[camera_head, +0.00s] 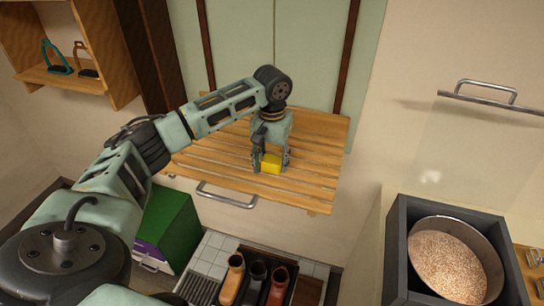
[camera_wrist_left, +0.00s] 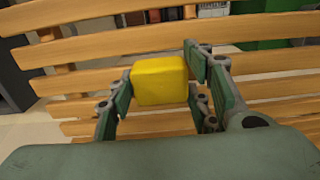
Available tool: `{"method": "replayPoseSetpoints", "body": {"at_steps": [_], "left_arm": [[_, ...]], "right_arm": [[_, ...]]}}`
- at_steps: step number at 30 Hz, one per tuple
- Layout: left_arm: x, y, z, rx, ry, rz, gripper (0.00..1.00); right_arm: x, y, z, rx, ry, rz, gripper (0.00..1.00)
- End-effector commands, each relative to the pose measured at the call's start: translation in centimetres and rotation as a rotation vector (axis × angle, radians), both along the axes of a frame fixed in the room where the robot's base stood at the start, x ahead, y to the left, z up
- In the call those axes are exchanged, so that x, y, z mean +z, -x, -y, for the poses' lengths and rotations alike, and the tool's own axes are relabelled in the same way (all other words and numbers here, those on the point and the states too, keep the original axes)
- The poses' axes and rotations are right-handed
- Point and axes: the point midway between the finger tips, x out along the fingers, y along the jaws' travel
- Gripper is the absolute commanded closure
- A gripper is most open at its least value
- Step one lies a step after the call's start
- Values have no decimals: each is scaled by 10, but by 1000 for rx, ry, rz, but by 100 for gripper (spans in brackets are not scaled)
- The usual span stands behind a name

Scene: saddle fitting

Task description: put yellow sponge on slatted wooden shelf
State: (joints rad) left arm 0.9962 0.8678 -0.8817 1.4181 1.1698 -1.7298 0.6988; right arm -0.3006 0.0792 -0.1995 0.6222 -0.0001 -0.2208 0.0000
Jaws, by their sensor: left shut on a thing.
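The yellow sponge (camera_head: 271,163) is between the fingers of my left gripper (camera_head: 270,162), over the front part of the slatted wooden shelf (camera_head: 315,150). My left gripper is shut on the sponge. In the left wrist view the sponge (camera_wrist_left: 160,80) sits between the two fingers of the left gripper (camera_wrist_left: 165,90), with the shelf's slats (camera_wrist_left: 90,45) behind it. I cannot tell whether the sponge touches the slats. My right gripper is not in view.
The shelf is otherwise bare, with a metal bar handle (camera_head: 226,197) at its front. Below stand a green box (camera_head: 170,225) and several boots (camera_head: 256,280). A grain-filled bucket (camera_head: 450,262) is at the right. A wooden wall cabinet (camera_head: 110,50) holds stirrups at upper left.

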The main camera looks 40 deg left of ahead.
Motion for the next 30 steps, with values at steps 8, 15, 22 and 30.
{"method": "replayPoseSetpoints", "body": {"at_steps": [8,15,22,30], "left_arm": [[-2,0,0,-1,1,0,75],[-3,-1,0,-1,1,1,37],[-3,-1,0,-1,1,1,35],[12,-2,1,-1,2,5,35]], "right_arm": [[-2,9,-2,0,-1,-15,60],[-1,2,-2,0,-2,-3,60],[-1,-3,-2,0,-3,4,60],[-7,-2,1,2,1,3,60]]}}
